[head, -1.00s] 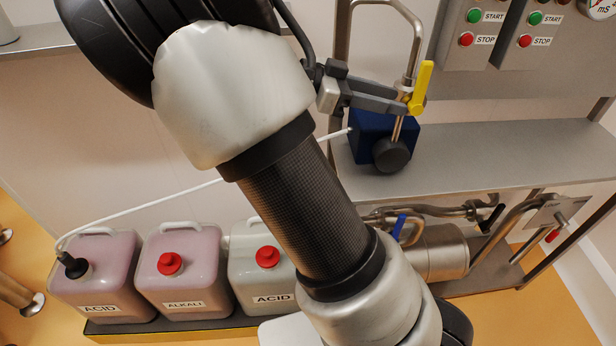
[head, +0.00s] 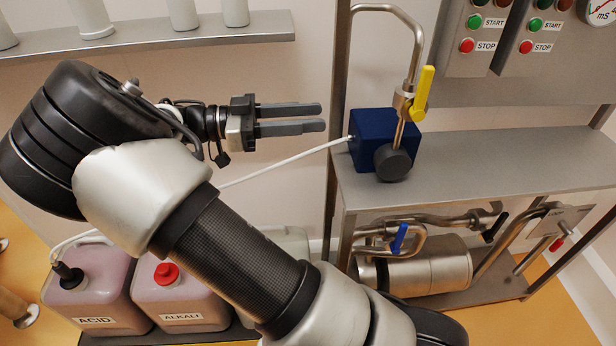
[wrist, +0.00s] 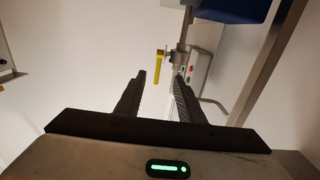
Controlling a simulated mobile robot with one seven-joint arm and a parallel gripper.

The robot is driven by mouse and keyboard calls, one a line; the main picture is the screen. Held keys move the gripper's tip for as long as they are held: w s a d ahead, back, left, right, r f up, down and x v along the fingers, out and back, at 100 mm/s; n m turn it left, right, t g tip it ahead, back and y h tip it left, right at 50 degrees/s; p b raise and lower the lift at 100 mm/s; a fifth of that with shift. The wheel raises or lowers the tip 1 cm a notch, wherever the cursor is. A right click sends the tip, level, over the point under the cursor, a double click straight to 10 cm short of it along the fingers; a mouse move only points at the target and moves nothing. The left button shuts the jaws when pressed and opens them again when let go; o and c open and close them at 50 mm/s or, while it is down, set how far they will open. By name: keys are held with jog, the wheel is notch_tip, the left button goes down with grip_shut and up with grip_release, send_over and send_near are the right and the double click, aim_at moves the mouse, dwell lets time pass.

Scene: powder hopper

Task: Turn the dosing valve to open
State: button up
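The yellow valve lever (head: 423,92) sits on the thin steel pipe (head: 401,130) rising from the blue dosing pump (head: 366,124) with its dark knob. The lever stands nearly along the pipe, tilted slightly, its free end up. My gripper (head: 322,117) is left of the pump and lever, clear of both. Its two fingers are apart with nothing between them. In the wrist view the yellow lever (wrist: 159,66) appears beyond the open fingers (wrist: 161,75). The blue pump (wrist: 240,8) is partly cut off at the top.
The pump stands on a steel shelf (head: 490,155). Below are pipes with a blue lever (head: 399,238) and a steel cylinder (head: 435,268). Start/stop boxes (head: 482,40) hang at upper right. Acid (head: 95,285) and alkali (head: 180,300) canisters are lower left. A white hose (head: 285,165) runs to the pump.

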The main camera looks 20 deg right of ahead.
notch_tip(320, 180, down, 17)
jog(key=n+y+b, duration=0.2)
jog(key=n+y, duration=0.3)
jog(key=n, duration=0.3)
jog(key=shift+w+d+r+n+y, duration=0.15)
jog(key=shift+w+d+n+y, duration=0.15)
jog(key=shift+n, duration=0.1)
